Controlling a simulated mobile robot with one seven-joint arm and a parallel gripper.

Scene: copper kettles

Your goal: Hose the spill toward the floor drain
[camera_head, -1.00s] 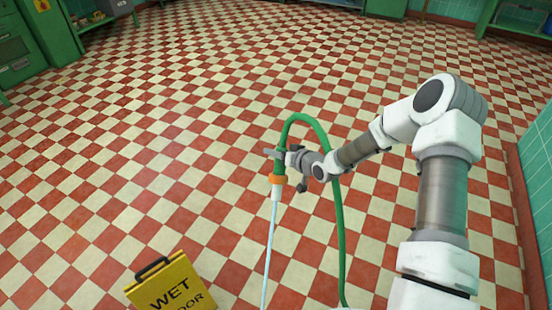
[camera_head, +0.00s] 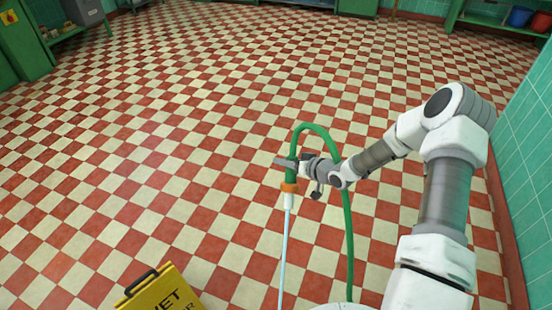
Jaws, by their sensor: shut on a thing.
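My gripper (camera_head: 293,163) is shut on the green hose (camera_head: 322,131) just above its orange and white nozzle (camera_head: 289,194). The nozzle points down, and a thin, pale stream of water (camera_head: 284,255) runs from it out of the bottom of the view. The hose arches over my gripper and hangs down to the bottom edge. The place where the water lands is out of view. I can make out no clear spill outline and no floor drain on the visible tiles.
A yellow wet-floor sign (camera_head: 158,294) stands at the bottom left, partly cut off. A tiled wall (camera_head: 527,185) runs along the right. Green cabinets (camera_head: 22,45) and shelves line the far edges, with blue and red buckets (camera_head: 520,17) at the far right. The middle floor is clear.

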